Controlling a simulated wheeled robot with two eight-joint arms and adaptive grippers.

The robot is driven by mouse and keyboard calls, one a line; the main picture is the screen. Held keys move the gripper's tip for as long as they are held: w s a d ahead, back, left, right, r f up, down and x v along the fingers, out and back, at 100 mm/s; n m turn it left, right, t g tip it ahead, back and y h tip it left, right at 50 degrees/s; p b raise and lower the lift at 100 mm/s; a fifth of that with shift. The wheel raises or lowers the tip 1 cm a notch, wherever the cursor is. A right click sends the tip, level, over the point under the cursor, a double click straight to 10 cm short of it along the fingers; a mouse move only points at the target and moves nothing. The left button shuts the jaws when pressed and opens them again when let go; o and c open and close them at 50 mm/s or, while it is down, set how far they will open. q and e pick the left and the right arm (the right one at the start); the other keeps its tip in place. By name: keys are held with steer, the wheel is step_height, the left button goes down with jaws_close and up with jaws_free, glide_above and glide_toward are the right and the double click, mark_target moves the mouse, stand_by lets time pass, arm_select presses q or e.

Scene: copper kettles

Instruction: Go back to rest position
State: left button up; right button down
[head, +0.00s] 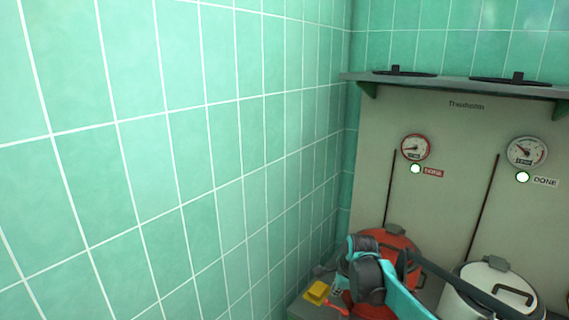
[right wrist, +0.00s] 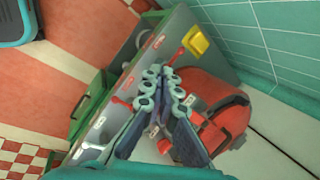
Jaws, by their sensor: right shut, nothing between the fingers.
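My right gripper (head: 362,276) is at the lower right of the head view, in front of the red kettle (head: 400,245). In the right wrist view its fingers (right wrist: 164,78) meet at their tips, shut with nothing between them. There the red kettle (right wrist: 215,95) shows behind and to the right of the fingers, partly hidden by them. I cannot tell whether the gripper touches it. A white kettle (head: 500,283) stands to the right of the red one, with my dark arm link crossing in front of it. My left gripper is in neither view.
A yellow block (head: 317,291) lies on the counter left of the gripper; the right wrist view shows it too (right wrist: 196,40). Two gauges (head: 415,148) (head: 527,151) with lit lamps are on the back panel, under a shelf (head: 455,84). A green tiled wall (head: 180,150) fills the left.

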steer(key=s+d+r+n+t, duration=0.1)
steer(key=s+r+n, duration=0.1)
steer(key=s+n, duration=0.7)
steer(key=s+d+r+n+t, duration=0.1)
steer(key=s+r+n, duration=0.25)
steer(key=s, duration=0.95)
steer(key=s+f+n+h, duration=0.1)
steer(key=s+f+n, duration=0.3)
steer(key=s+n, duration=0.3)
steer(key=shift+s+d+f+t, duration=0.2)
steer(key=shift+s+t, duration=0.2)
steer(key=shift+s, duration=0.2)
